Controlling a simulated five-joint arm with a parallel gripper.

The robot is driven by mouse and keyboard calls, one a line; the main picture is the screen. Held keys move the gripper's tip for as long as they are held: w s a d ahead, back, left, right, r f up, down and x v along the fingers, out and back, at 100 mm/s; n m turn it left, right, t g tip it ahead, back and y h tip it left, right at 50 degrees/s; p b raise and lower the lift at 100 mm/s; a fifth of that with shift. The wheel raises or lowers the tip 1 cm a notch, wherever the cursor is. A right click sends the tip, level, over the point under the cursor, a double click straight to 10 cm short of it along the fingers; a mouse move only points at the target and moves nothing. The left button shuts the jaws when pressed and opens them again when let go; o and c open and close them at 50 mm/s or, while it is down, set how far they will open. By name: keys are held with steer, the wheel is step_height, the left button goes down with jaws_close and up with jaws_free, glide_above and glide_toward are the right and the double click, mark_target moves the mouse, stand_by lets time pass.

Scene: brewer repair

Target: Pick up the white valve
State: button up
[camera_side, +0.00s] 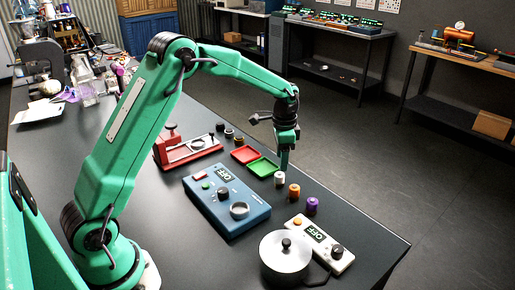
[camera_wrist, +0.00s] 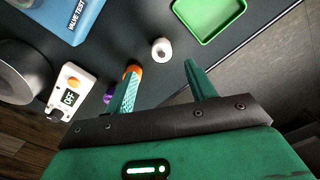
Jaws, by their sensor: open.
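The white valve (camera_side: 279,178) is a small upright cylinder on the dark table, at the front of a short row with an orange valve (camera_side: 294,190) and a purple valve (camera_side: 312,204). In the wrist view the white valve (camera_wrist: 161,49) lies ahead of the fingertips, between their lines and apart from both. My gripper (camera_side: 284,160) hangs above and just beyond it in the side view. In the wrist view my gripper (camera_wrist: 162,66) is open and empty. Its left finger partly covers the orange valve (camera_wrist: 133,70).
A green tray (camera_side: 263,167) and a red tray (camera_side: 246,155) lie near the white valve. A blue valve tester (camera_side: 226,205), a white OFF box (camera_side: 320,244) and a metal pot (camera_side: 285,262) stand nearby. The table's edge runs close behind the valves.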

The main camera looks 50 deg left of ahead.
mark_target(280, 174)
steer(key=shift+f, duration=1.3)
steer(key=shift+s+a+f, duration=0.1)
steer(key=shift+a+f, duration=0.05)
steer(key=shift+f, duration=1.15)
steer(key=shift+a+f, duration=0.1)
steer(key=shift+f, duration=1.2)
steer(key=c, duration=1.1)
steer(key=shift+c, duration=0.2)
steer(key=shift+r, duration=0.1)
